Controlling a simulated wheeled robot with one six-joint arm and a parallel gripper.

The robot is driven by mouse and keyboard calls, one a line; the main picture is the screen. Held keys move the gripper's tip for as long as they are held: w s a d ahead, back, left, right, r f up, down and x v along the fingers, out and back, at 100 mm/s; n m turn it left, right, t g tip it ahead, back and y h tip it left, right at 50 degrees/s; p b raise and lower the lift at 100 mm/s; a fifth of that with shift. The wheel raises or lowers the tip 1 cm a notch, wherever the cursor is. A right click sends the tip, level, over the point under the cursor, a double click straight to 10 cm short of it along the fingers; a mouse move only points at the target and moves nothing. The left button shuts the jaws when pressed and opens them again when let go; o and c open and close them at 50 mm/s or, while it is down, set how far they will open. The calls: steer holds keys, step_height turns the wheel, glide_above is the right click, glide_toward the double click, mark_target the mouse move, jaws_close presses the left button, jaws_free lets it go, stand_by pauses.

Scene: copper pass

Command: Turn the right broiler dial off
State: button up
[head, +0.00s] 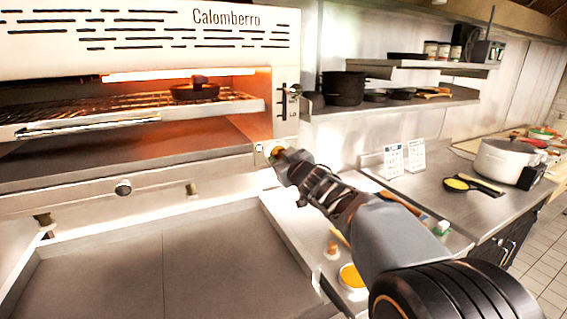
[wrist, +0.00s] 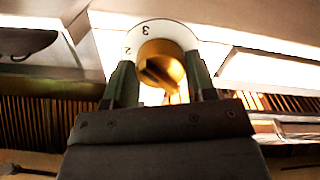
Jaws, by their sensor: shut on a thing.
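The right broiler dial (wrist: 167,62) is a round brass knob on a white face marked with numbers, with 2 and 3 readable in the wrist view. My gripper (wrist: 160,76) has one dark green finger on each side of the knob and is shut on it. In the head view my gripper (head: 277,158) is at the lower right corner of the broiler's front and hides most of the dial. The broiler (head: 240,45) glows orange inside. The knob's pointer direction is hard to read.
A small pan (head: 195,89) stands on the broiler rack. A steel counter (head: 190,255) below is clear. To the right, a counter holds a white pot (head: 508,160) and sign cards (head: 394,161).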

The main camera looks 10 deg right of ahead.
steer(key=n+b, duration=0.2)
steer(key=n, duration=0.5)
steer(key=shift+d+b, duration=0.1)
steer(key=shift+b, duration=0.3)
steer(key=n+b, duration=0.2)
steer(key=n, duration=0.4)
steer(key=shift+n, duration=0.3)
steer(key=n+b, duration=0.2)
steer(key=n, duration=0.4)
steer(key=shift+r, duration=0.1)
steer(key=n+b, duration=0.2)
steer(key=n, duration=0.4)
steer(key=shift+r, duration=0.15)
steer(key=shift+n, duration=0.4)
steer(key=o, duration=0.9)
steer(key=s, duration=0.4)
steer(key=s+d, duration=0.1)
steer(key=s, duration=0.4)
steer(key=s+d, duration=0.1)
steer(key=s, duration=0.3)
steer(key=shift+s+d, duration=0.25)
steer(key=shift+s, duration=0.05)
